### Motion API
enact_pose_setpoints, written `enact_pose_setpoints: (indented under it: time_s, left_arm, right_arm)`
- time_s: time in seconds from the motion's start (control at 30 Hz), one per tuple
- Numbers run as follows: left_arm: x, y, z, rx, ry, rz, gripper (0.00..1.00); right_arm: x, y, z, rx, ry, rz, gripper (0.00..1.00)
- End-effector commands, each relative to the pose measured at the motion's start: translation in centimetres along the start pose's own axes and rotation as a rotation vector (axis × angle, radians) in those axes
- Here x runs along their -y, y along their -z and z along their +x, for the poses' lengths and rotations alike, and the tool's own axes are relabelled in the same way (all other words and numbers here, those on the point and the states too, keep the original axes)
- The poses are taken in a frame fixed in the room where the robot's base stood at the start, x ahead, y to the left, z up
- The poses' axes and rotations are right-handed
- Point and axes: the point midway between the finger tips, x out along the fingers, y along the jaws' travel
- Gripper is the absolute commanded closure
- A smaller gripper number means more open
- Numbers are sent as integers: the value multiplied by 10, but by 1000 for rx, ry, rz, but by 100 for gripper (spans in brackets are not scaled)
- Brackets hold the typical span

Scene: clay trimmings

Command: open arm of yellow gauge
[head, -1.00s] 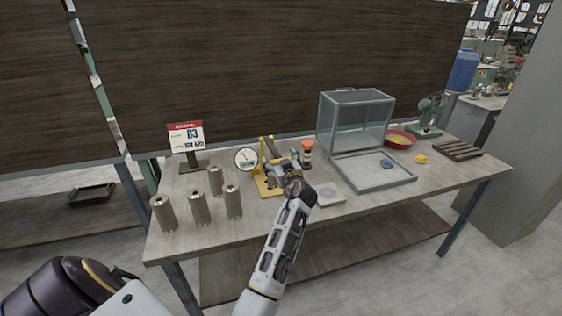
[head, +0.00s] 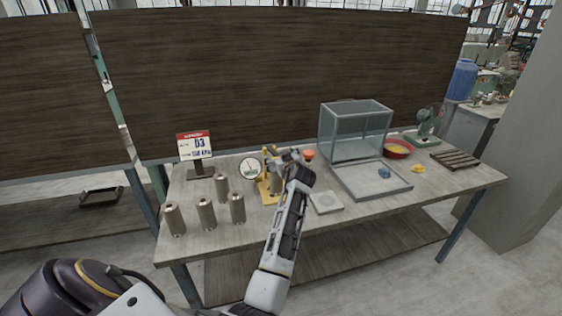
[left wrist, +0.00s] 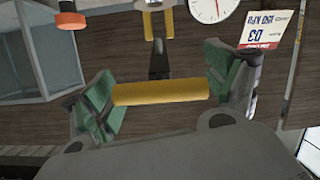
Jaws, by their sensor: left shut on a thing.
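The yellow gauge (head: 264,192) stands on the workbench behind the cylinders, with a round white dial (head: 250,168) at its left. My left gripper (head: 284,156) is at the upper part of the gauge, partly hiding it. In the left wrist view, a yellow bar-shaped handle (left wrist: 160,91) on a dark stem lies crosswise between the green finger pads, and the gripper is shut on it. The dial shows at that view's top (left wrist: 212,6). A metal cylinder (head: 275,184) appears to be in the gauge frame, partly hidden. My right gripper is not in view.
Several metal cylinders (head: 206,213) stand at the front left, near a sign (head: 195,148). An orange-topped object (head: 308,155) is close behind my gripper. A light square plate (head: 326,202), glass case (head: 355,132) and tray (head: 372,190) are to the right.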

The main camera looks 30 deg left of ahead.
Motion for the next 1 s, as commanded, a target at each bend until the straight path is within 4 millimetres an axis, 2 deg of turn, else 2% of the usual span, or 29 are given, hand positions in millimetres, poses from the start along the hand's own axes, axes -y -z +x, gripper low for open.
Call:
enact_pose_setpoints:
  time_s: [0.03, 0.37, 0.57, 0.8, 1.0]
  left_arm:
    - [-2, 10, 1, -8, 0, 0, 56]
    - [-12, 36, 10, -11, -2, -2, 56]
    - [-18, 62, 18, -13, -2, -3, 57]
    - [-26, 98, 35, -13, -2, -2, 57]
    - [-30, 120, 51, -11, -1, -1, 57]
  right_arm:
    - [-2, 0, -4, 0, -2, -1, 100]
    - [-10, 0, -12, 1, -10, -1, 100]
    - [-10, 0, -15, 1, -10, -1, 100]
    - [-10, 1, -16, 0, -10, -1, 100]
    - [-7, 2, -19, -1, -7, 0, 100]
